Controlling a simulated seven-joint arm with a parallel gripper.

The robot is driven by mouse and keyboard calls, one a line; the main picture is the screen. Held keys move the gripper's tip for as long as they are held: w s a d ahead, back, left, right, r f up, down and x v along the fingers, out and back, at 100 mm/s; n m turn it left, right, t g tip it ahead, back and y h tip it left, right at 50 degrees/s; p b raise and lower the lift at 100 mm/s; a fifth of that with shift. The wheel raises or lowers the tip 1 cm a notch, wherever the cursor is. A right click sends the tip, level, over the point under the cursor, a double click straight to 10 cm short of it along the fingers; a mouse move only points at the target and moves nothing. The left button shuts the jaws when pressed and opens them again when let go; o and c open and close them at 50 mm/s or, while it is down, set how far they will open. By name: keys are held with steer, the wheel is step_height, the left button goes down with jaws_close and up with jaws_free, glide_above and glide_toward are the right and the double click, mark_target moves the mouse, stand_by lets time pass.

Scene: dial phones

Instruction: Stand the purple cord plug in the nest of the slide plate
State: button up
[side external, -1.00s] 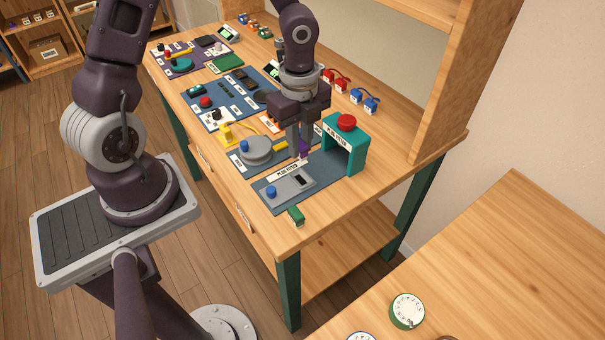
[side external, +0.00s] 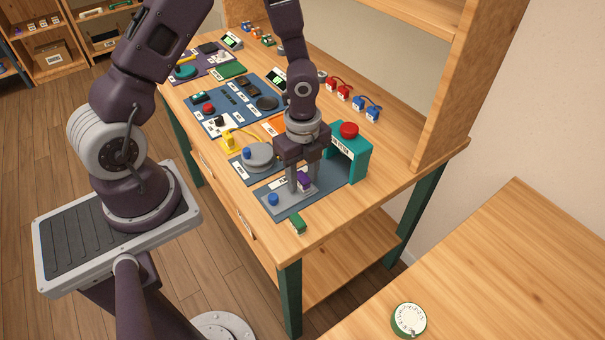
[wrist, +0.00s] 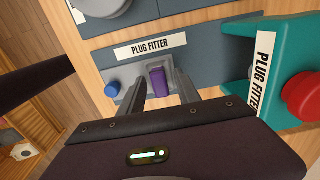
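The purple cord plug (side external: 304,181) stands upright at the nest end of the grey slide plate (side external: 284,201); it also shows in the wrist view (wrist: 158,81). The plate's blue knob (side external: 273,199) is to its left. My gripper (side external: 304,184) points down with one finger on each side of the plug. In the wrist view (wrist: 162,82) the fingers look parted, with a grey gap visible between the plug and the right finger. The plug's foot and most of the nest are hidden, so how deep it sits cannot be told.
The teal plug fitter press (side external: 349,155) with a red button (side external: 349,130) stands close on the right. A grey round fixture (side external: 259,155) is behind on the left. A green block (side external: 298,224) lies near the table's front edge. Blue plugs (side external: 367,108) are at the back.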

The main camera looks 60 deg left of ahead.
steer(key=shift+r, duration=0.1)
step_height(320, 180, up, 12)
step_height(320, 180, up, 5)
steer(key=n+t+y, duration=0.1)
steer(key=n, duration=0.3)
glide_above(302, 176)
steer(key=s, duration=0.2)
steer(key=s+d+r+n+t+h, duration=0.1)
steer(key=s+r+n+t, duration=0.3)
steer(key=s+r+n, duration=0.7)
steer(key=s+d+n, duration=0.1)
steer(key=s+n, duration=0.1)
steer(key=n, duration=0.1)
steer(key=shift+s+r+t, duration=0.25)
steer(key=shift+s+t, duration=0.05)
steer(key=shift+s, duration=0.1)
